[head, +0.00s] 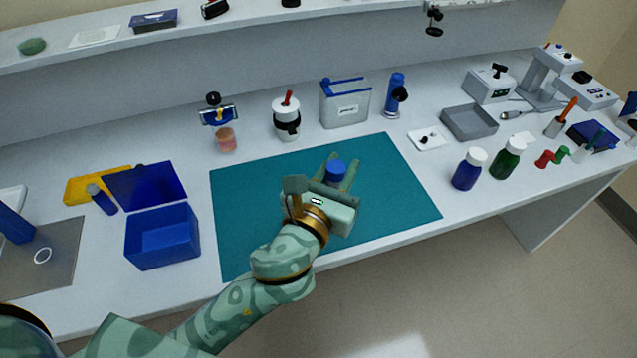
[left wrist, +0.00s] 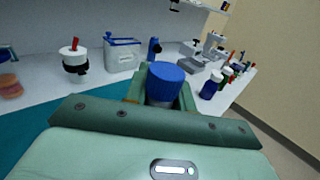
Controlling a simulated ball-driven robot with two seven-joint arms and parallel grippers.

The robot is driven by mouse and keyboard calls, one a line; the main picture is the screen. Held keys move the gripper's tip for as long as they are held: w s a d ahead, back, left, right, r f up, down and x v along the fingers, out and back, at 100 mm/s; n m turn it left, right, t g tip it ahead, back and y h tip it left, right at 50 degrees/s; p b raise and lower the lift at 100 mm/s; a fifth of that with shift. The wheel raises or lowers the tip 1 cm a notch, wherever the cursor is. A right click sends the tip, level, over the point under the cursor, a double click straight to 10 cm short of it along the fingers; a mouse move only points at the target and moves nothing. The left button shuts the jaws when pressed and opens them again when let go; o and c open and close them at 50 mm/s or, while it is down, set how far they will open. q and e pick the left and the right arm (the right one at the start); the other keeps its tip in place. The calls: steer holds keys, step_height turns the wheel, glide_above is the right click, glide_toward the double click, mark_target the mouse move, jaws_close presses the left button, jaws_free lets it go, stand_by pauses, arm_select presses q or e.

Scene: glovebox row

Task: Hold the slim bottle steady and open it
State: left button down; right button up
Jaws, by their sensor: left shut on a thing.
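The slim bottle has a blue cap (head: 336,170) and stands upright over the teal mat (head: 240,220). In the left wrist view its blue cap (left wrist: 166,82) is on top, with a little of the clear body (left wrist: 161,101) below it. My left gripper (head: 337,178) is shut on the bottle, one finger on each side, below the cap. The gripper hides the bottle's lower part, so I cannot tell whether it touches the mat. My right gripper is not in view.
An open blue box (head: 163,250) stands left of the mat. A blue bottle (head: 467,170) and a green bottle (head: 508,160) with white caps stand to the right. A grey tray (head: 470,123) lies behind them. The mat around my gripper is clear.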

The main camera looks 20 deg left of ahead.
arm_select(q)
steer(key=w+a+f+b, duration=0.2)
steer(key=w+f, duration=0.1)
steer(key=f, duration=0.1)
steer(key=w+a+f+b, duration=0.2)
steer(key=w+f+b, duration=0.1)
steer(key=f, duration=0.1)
steer(key=w+a+f+b, duration=0.2)
steer(key=w+f, duration=0.1)
steer(key=f, duration=0.1)
steer(key=shift+w+a+f, duration=0.1)
steer(key=shift+w+f, duration=0.1)
steer(key=shift+w, duration=0.1)
steer(key=shift+r, duration=0.25)
steer(key=c, duration=1.6)
jaws_free()
steer(key=shift+s+f, duration=0.1)
steer(key=shift+f, duration=0.1)
steer(key=o, duration=0.4)
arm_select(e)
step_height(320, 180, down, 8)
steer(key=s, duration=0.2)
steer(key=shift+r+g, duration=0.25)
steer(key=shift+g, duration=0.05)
arm_select(q)
steer(key=shift+o, duration=0.2)
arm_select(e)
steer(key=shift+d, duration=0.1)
